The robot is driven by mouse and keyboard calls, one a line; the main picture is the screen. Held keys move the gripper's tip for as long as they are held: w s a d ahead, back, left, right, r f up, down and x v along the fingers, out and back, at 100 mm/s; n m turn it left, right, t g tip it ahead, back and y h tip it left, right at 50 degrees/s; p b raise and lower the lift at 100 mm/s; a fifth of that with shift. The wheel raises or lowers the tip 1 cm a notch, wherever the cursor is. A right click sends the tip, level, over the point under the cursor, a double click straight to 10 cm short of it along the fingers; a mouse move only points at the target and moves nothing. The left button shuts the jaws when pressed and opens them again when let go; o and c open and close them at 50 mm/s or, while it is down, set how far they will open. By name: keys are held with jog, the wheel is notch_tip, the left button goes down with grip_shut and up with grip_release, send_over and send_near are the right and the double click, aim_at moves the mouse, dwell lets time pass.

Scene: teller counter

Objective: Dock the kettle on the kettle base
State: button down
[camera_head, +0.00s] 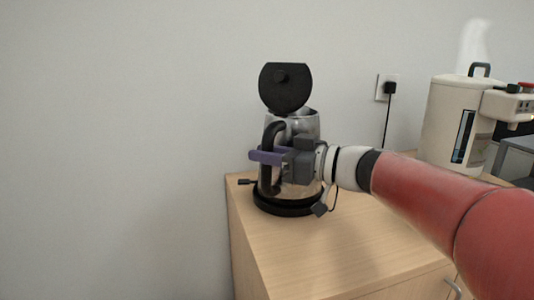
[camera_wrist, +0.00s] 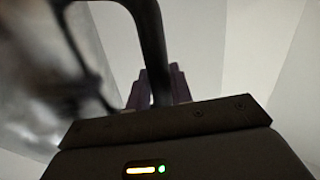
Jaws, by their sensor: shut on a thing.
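The kettle (camera_head: 308,126) has a shiny clear or metallic body and a black handle (camera_head: 270,145), and its black lid (camera_head: 285,88) stands open. It is upright at the left end of the wooden counter. My gripper (camera_head: 265,156), with purple fingers, is shut on the kettle handle. The handle (camera_wrist: 152,45) also runs between the fingers (camera_wrist: 158,88) in the wrist view, with the kettle body (camera_wrist: 40,75) at left. The black round kettle base (camera_head: 285,205) is directly under the kettle. I cannot tell whether the kettle is fully seated on it.
The wooden counter (camera_head: 345,240) has free room in front and to the right of the base. A cream water dispenser (camera_head: 450,125) stands at the right. A wall socket with a black plug (camera_head: 389,88) and cord is behind. The wall is close behind the kettle.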

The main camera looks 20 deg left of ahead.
jog(key=shift+f, duration=0.3)
jog(key=c, duration=1.5)
grip_release()
jog(key=shift+f, duration=0.3)
jog(key=v, duration=1.1)
jog(key=shift+d+r, duration=0.1)
jog(key=shift+r, duration=0.05)
